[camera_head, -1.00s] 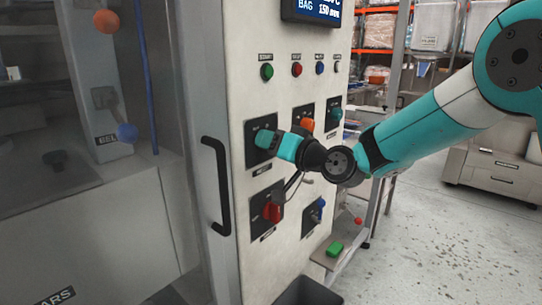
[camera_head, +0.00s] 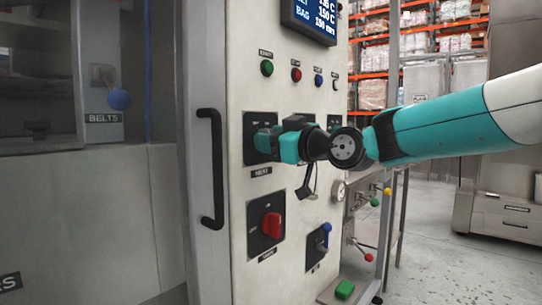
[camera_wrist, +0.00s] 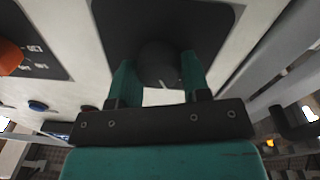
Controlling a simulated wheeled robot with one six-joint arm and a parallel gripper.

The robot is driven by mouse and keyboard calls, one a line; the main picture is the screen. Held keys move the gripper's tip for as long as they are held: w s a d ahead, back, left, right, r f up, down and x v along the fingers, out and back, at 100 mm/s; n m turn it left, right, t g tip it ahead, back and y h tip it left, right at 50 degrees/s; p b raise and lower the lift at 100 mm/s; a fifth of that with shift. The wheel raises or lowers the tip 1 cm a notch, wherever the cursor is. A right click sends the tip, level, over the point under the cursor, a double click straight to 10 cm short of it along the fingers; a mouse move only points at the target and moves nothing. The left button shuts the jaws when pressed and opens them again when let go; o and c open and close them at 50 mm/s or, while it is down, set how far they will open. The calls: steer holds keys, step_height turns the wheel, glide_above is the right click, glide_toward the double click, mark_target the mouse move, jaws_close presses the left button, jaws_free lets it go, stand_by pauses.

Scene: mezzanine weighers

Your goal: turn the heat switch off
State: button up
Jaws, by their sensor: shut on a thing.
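The heat switch is a dark round knob (camera_wrist: 158,62) on a black square plate (camera_head: 249,122), upper left of the lower switches on the pale panel. The label under the plate is blurred. My gripper (camera_head: 268,143) reaches in from the right and is shut on the knob. In the wrist view, the teal fingers of my gripper (camera_wrist: 158,80) stand on either side of the knob, and a short white mark shows on the knob. In the head view, my gripper hides the knob.
Below are a red rotary switch (camera_head: 271,226) and a blue-handled switch (camera_head: 325,236). A row with green (camera_head: 267,68), red and blue buttons is above, under a display (camera_head: 311,18). A black door handle (camera_head: 211,168) stands close left. Open floor lies right.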

steer(key=shift+d+n+b, duration=0.1)
steer(key=shift+n+b, duration=0.3)
steer(key=o, duration=0.9)
steer(key=b+v, duration=0.3)
steer(key=v, duration=1.4)
steer(key=shift+d+f, duration=0.1)
steer(key=shift+d, duration=0.05)
